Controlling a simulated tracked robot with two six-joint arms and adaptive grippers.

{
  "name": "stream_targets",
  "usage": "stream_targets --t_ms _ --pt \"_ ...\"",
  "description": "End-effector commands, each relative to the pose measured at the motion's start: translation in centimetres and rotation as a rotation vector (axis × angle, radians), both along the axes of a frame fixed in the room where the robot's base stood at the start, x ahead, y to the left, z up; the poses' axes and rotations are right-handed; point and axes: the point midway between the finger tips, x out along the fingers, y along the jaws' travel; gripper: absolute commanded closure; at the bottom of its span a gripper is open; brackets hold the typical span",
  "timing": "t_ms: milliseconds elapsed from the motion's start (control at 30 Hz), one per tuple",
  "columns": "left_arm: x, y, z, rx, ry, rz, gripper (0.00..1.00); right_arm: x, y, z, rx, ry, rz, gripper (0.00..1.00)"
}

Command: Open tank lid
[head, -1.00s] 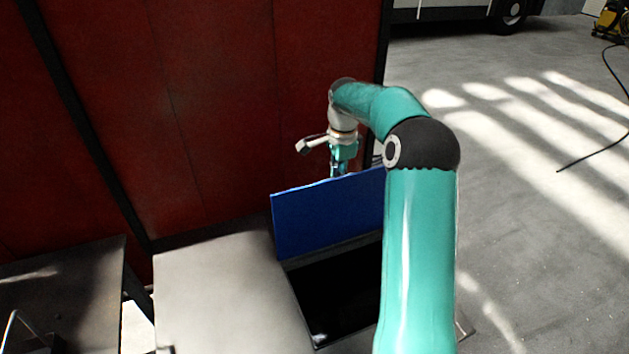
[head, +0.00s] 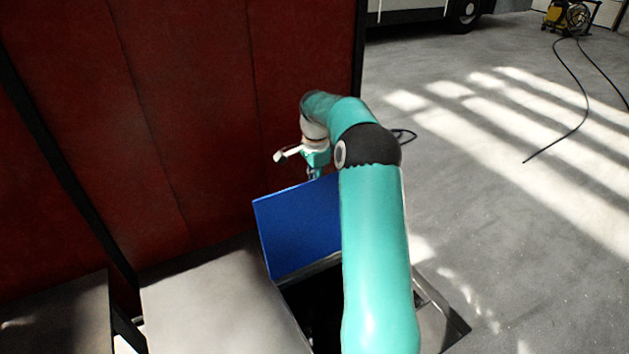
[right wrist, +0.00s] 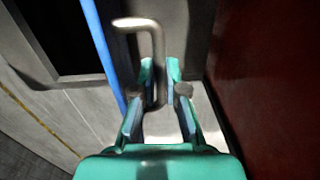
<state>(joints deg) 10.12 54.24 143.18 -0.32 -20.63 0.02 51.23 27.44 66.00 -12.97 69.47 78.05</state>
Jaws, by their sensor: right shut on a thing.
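The tank lid (head: 295,228) is a blue panel that stands up, open, at the far edge of a dark opening (head: 318,310) in the tank top. My right gripper (head: 316,172) is at the lid's top edge, and my forearm hides the lid's right part. In the right wrist view the lid (right wrist: 103,55) shows edge-on as a blue strip. There my right gripper (right wrist: 161,75) is shut on a bent metal handle (right wrist: 158,50), which runs between its fingers beside the lid. My left gripper is not in view.
A grey metal top (head: 215,310) lies left of the opening. A dark red panel wall (head: 190,120) rises close behind the lid and gripper. A darker table (head: 60,318) stands at the left. Open floor lies to the right, with a black cable (head: 575,115).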

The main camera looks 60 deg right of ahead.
Motion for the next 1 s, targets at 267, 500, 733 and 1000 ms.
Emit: stream_targets --t_ms 267,500,733,1000 --pt "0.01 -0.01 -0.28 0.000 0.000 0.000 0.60 1.17 -0.15 -1.28 -0.009 -0.030 0.008 0.63" --pt "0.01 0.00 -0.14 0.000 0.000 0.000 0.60 1.06 -0.35 -0.78 -0.018 -0.032 0.004 0.63" --pt "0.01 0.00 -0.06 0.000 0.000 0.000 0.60 1.02 -0.39 -0.65 -0.018 -0.030 0.003 0.63" --pt "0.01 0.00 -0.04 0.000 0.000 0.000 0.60 1.03 -0.40 -0.57 -0.019 -0.031 0.003 0.63"
